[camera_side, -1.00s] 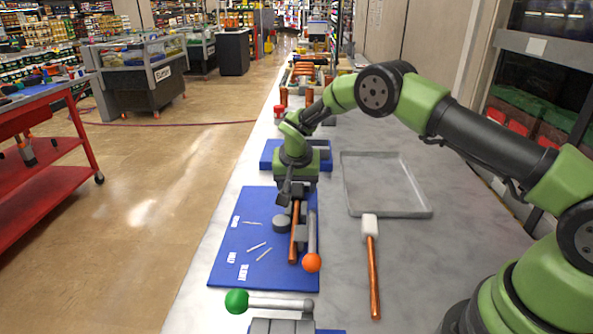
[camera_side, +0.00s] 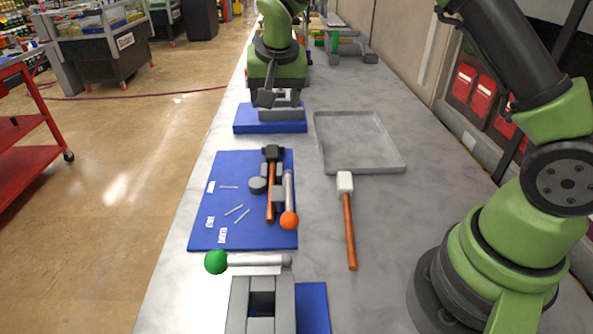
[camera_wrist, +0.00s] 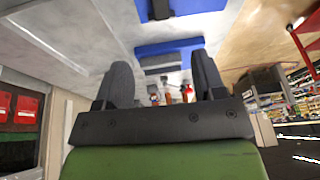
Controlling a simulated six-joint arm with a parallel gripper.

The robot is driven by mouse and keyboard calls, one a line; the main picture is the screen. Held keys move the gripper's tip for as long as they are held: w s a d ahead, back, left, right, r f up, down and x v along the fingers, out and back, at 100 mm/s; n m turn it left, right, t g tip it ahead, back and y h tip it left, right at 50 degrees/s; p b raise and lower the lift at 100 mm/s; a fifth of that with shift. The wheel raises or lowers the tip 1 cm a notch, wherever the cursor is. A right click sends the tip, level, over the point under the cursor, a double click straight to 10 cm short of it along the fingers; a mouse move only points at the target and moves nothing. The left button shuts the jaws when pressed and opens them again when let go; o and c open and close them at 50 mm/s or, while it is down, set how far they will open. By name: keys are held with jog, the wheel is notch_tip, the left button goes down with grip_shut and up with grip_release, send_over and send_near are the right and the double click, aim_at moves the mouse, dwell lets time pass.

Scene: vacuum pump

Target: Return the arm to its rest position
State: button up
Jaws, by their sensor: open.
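My gripper (camera_side: 264,98) is in the air at the upper part of the side view, pointing down, in front of or above the far blue base with its grey block (camera_side: 280,110). In the wrist view my gripper (camera_wrist: 162,82) shows two dark fingers spread wide with nothing between them. A hammer with a dark head and orange-brown handle (camera_side: 270,200) lies on the blue mat (camera_side: 215,180), clear of my gripper. My arm reaches out of the top of the side view, so its middle part is hidden.
A grey tray (camera_side: 398,168) and a white-headed mallet (camera_side: 349,225) lie to the right of the mat. A green-knobbed lever (camera_side: 216,262) sits at the near grey block (camera_side: 240,305). An orange-knobbed lever (camera_side: 289,219) is beside the hammer. Free counter lies right of the tray.

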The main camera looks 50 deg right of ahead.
jog(key=s+a+r+n+t+y, duration=0.2)
jog(key=s+r, duration=1.1)
jog(key=s, duration=0.1)
jog(key=s+a+n+t+y, duration=0.1)
jog(key=s+a+n+y, duration=0.1)
jog(key=s, duration=1.1)
jog(key=shift+s+a+f+t, duration=0.2)
jog(key=shift+s+f+t, duration=0.05)
jog(key=shift+s+t, duration=0.15)
jog(key=shift+w, duration=0.1)
jog(key=shift+c, duration=0.4)
